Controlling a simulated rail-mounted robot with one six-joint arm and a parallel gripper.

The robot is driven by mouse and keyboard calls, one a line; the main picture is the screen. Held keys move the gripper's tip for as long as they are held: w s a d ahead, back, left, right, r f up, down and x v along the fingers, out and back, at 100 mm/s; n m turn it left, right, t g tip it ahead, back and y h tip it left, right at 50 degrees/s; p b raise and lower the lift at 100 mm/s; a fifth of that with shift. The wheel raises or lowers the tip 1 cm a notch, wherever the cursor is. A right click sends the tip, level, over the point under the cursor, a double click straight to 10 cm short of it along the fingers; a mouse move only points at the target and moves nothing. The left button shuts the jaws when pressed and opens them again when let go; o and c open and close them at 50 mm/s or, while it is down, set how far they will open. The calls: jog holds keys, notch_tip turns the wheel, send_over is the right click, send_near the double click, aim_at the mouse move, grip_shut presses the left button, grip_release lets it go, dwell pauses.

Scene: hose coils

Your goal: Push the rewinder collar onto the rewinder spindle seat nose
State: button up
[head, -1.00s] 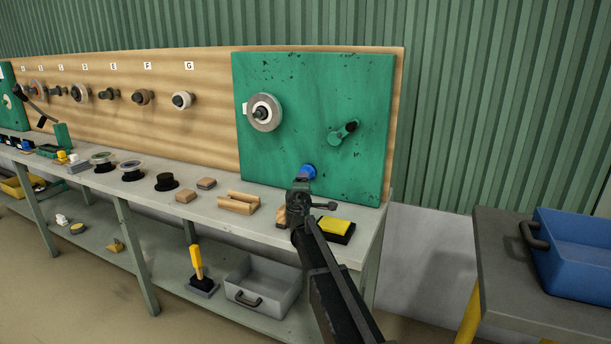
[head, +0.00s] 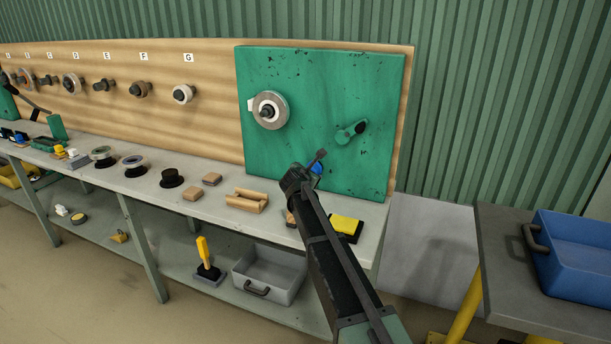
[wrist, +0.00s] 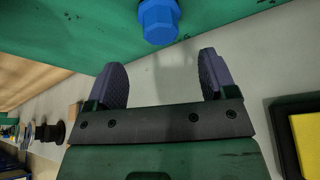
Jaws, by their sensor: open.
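A blue six-sided piece (wrist: 158,22), which I take to be the rewinder collar, sits at the lower part of the green panel (head: 310,70). It also shows in the head view (head: 317,168), partly behind my gripper (head: 309,167). In the wrist view my gripper (wrist: 162,65) is open and empty. The blue piece is beyond its fingertips, apart from both and roughly centred between them. A dark ring shows at the blue piece's base against the panel. Any seat nose behind it is hidden, so I cannot tell how far on it sits.
A grey disc on a hub (head: 268,110) and a green crank (head: 350,132) stick out from the panel. On the bench are a yellow-topped black block (head: 346,227), wooden cradle (head: 247,201) and several spools. A blue bin (head: 575,255) stands on the right table.

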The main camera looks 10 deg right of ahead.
aim_at(313, 170)
jog(key=b+x, duration=0.2)
jog(key=x, duration=0.6)
jog(key=shift+w+f+b, duration=0.15)
jog(key=shift+w+b, duration=0.15)
jog(key=shift+w, duration=0.1)
jog(key=c, duration=1.1)
jog(key=shift+s+a, duration=0.1)
jog(key=shift+s, duration=0.25)
jog(key=shift+s+a, duration=0.4)
jog(key=shift+s, duration=0.25)
jog(key=shift+s+a, duration=0.4)
jog(key=shift+s, duration=0.25)
